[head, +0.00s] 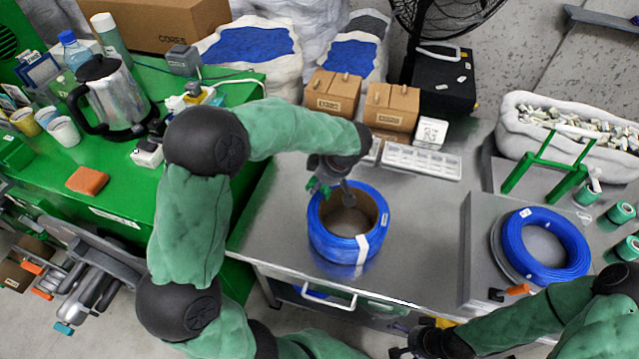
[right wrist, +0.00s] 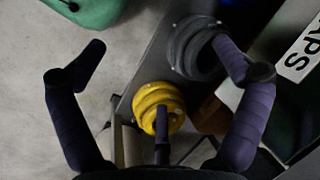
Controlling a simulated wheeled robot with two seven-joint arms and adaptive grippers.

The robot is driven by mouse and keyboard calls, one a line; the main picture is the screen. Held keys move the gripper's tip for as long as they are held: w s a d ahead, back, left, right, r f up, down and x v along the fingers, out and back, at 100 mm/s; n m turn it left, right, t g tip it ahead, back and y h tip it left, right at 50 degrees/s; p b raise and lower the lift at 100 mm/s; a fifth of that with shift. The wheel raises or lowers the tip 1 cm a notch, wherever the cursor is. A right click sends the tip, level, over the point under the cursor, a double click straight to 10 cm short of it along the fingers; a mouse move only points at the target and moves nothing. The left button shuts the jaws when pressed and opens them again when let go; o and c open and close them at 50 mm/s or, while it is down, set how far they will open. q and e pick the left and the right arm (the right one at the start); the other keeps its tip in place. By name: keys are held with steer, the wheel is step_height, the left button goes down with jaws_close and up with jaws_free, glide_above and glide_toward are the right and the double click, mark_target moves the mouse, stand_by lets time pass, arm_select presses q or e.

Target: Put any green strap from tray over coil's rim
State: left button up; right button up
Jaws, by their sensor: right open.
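The blue coil (head: 329,238) stands on the steel table with a white band down its front and a brown inner core. My left gripper (head: 332,188) is at the coil's far left rim, pointing down. A small green piece (head: 322,188) shows at its fingers; I cannot tell whether it is a strap or whether the fingers are shut on it. The white compartmented tray (head: 422,162) lies behind and right of the coil; no green strap is clear in it. My right gripper (head: 420,345) is low at the table's front edge, open and empty in the right wrist view (right wrist: 165,65).
A second blue coil (head: 518,245) lies on a grey stand at right, near green rolls (head: 620,213). Cardboard boxes (head: 332,92) stand behind the tray. A kettle (head: 115,100) is on the green bench. A yellow roll (right wrist: 158,103) and grey roll (right wrist: 192,48) show under my right gripper.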

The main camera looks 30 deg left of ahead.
stand_by(0.4)
arm_select(q)
steer(key=shift+f+b, duration=0.2)
steer(key=shift+b, duration=0.3)
steer(key=shift+f+b, duration=0.45)
steer(key=shift+b, duration=0.1)
steer(key=shift+r, duration=0.65)
steer(key=shift+f+b, duration=0.4)
stand_by(2.0)
steer(key=o, duration=1)
